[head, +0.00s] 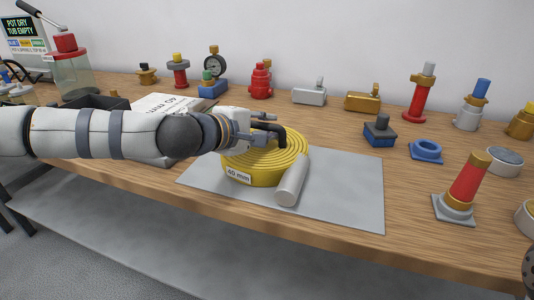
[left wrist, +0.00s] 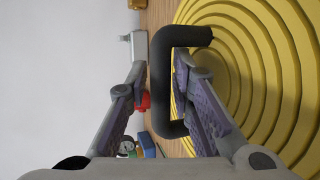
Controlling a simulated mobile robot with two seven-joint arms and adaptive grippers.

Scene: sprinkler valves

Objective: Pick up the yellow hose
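The yellow hose (head: 250,170) is a flat coil with a white label, lying on a grey mat (head: 345,200). It fills the right of the left wrist view (left wrist: 265,70). A black handle (head: 283,135) stands out from the coil; in the left wrist view the handle (left wrist: 162,85) is a squared loop. My left gripper (head: 265,127) is at the top of the coil. Its fingers (left wrist: 160,70) are apart, one on each side of the handle's bar, with a gap showing on the left side. Contact cannot be told. My right gripper is not clearly seen.
A pale grey cylinder (head: 292,180) leans against the coil's front right. A white box (head: 165,108) stands left, behind my arm. A red and gold cone-shaped piece (head: 468,185) is at right. Valves and fittings line the back. The mat's right part is clear.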

